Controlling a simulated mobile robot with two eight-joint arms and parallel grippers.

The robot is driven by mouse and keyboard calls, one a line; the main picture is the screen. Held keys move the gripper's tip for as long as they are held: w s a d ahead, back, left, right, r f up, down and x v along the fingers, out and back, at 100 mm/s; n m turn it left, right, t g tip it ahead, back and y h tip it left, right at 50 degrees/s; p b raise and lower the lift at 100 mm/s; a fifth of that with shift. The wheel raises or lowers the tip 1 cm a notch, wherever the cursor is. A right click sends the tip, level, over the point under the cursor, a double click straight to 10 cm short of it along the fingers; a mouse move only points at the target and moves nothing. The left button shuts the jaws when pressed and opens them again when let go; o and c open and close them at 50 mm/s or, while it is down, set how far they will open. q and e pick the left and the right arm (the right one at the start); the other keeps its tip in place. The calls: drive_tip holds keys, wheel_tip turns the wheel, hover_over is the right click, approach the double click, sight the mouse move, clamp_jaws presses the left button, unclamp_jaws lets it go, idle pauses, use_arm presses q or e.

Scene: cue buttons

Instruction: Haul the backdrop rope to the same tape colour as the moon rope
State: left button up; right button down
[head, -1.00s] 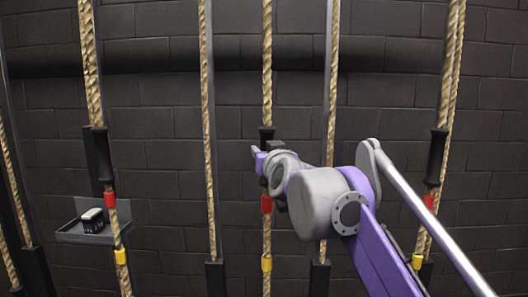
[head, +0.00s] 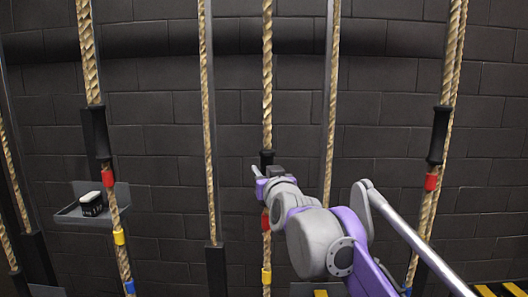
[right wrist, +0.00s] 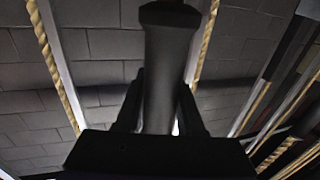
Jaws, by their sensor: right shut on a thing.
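My right gripper (head: 267,175) is shut on the black handle (head: 267,157) of the middle rope (head: 267,85). Red tape (head: 265,219) and yellow tape (head: 266,276) show below it. In the right wrist view the handle (right wrist: 166,75) stands between my fingers. The left rope (head: 89,50) has a black handle (head: 101,132), then red (head: 107,178), yellow (head: 119,237) and blue tape (head: 129,287). The right rope (head: 453,60) has a black handle (head: 438,135), red tape (head: 431,182) and blue tape low down. No label shows which rope is which. My left gripper is out of view.
Thinner ropes (head: 207,120) and (head: 333,110) hang between the handled ropes, against a dark block wall. A small grey shelf (head: 70,216) at left holds a black and white object (head: 91,203). Yellow-black stripes (head: 497,290) show at bottom right.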

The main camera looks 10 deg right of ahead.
use_arm(q)
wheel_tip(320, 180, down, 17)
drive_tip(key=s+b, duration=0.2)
drive_tip(key=b, duration=1.2)
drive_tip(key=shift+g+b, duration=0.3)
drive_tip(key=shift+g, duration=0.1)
use_arm(e)
wheel_tip(320, 180, down, 40)
drive_tip(key=shift+f, duration=0.25)
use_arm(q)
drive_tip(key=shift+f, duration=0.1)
use_arm(e)
drive_tip(key=c, duration=0.5)
unclamp_jaws()
drive_tip(key=shift+s, duration=0.1)
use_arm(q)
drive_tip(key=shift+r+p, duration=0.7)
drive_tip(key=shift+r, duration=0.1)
use_arm(e)
drive_tip(key=s, duration=1)
drive_tip(key=shift+s+a, duration=0.1)
drive_tip(key=shift+s, duration=0.2)
